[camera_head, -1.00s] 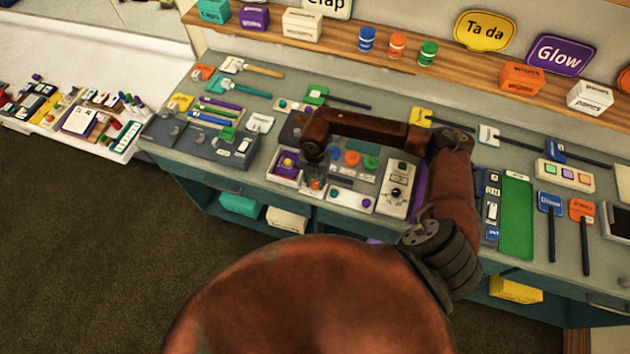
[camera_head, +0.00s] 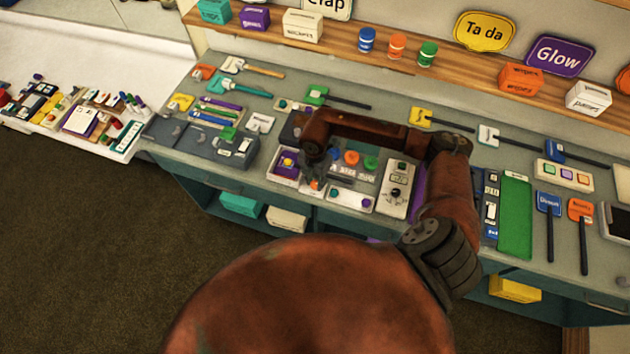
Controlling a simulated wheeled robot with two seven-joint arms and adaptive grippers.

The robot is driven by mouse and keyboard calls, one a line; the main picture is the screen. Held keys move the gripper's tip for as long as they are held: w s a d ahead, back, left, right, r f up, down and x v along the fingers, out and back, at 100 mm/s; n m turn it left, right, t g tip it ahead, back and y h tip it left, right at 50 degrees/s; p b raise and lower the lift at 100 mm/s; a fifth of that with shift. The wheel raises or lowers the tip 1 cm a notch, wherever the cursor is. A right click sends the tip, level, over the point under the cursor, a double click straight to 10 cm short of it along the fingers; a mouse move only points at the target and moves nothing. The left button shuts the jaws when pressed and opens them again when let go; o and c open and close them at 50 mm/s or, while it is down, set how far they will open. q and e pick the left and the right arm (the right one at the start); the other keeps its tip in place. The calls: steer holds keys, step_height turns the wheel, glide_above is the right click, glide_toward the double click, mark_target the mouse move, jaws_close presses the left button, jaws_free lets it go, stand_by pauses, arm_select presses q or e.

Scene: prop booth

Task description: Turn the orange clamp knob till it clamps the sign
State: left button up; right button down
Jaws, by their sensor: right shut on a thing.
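My right arm reaches over the bench from the bottom of the head view. Its gripper (camera_head: 312,179) points down between the small tray and the white panel. It is shut on a small orange piece, which looks like the orange clamp knob (camera_head: 316,185). The fingers and wrist hide most of the knob and the clamp, and I cannot make out a sign in it. My left gripper is not in view.
A small tray (camera_head: 276,172) with a purple-and-yellow piece lies left of the gripper. A white panel (camera_head: 338,196) and a grey control box (camera_head: 407,175) lie to its right. Blue, orange and green round pieces sit just behind. Paddle signs lie farther right.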

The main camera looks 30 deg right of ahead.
mark_target(315, 183)
steer(key=shift+w, duration=0.1)
steer(key=c, duration=1.6)
jaws_free()
step_height(315, 183, up, 12)
